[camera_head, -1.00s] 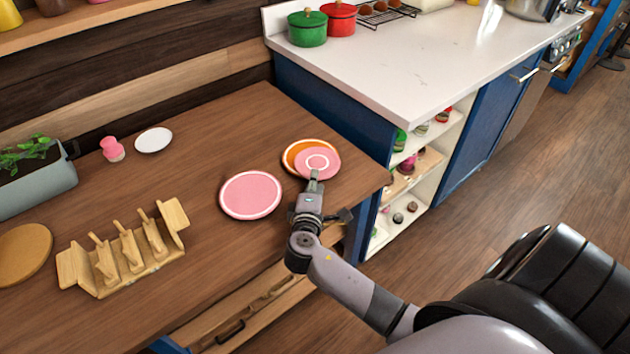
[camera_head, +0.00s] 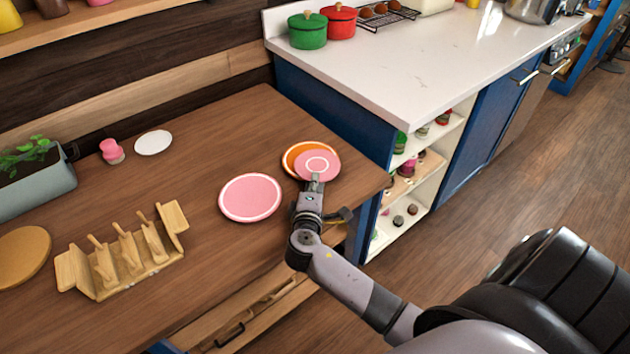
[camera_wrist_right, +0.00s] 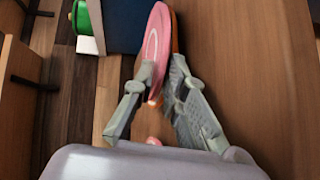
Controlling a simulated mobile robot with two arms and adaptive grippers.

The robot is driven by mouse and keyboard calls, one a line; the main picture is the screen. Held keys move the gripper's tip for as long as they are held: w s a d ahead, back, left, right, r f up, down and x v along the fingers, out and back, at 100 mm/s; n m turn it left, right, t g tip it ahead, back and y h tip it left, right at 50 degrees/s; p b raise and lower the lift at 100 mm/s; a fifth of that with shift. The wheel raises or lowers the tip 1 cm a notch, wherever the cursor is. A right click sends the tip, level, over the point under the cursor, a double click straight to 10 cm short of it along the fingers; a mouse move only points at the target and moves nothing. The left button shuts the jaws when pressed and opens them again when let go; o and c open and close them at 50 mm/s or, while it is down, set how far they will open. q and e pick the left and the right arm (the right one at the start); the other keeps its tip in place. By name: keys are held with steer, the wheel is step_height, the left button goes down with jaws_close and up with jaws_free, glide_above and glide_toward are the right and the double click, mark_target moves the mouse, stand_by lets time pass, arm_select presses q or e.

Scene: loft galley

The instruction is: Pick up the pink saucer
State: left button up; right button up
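The pink saucer (camera_head: 318,163), with a white ring, overlaps an orange plate (camera_head: 293,152) near the right end of the wooden table. My right gripper (camera_head: 316,181) is at the saucer's near edge. In the right wrist view, the gripper's fingertips (camera_wrist_right: 164,73) are close together, one on each side of the saucer (camera_wrist_right: 154,42), and look shut on its rim. I cannot tell whether the saucer is clear of the orange plate. My left gripper is not in view.
A larger pink plate (camera_head: 250,198) lies just left of the gripper. A wooden rack (camera_head: 122,264), a white saucer (camera_head: 153,142), a pink shaker (camera_head: 111,151) and a planter (camera_head: 36,182) stand farther left. A white counter (camera_head: 425,75) rises behind to the right.

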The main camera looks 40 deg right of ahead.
jaws_close()
stand_by(0.6)
step_height(320, 180, up, 3)
steer(key=shift+f+p, duration=0.15)
steer(key=shift+p, duration=1.1)
steer(key=shift+f, duration=0.1)
steer(key=r+p+v, duration=0.2)
steer(key=p+v, duration=0.2)
steer(key=v, duration=1)
steer(key=shift+s+r+p, duration=0.15)
steer(key=shift+r+p, duration=0.05)
steer(key=shift+p, duration=0.15)
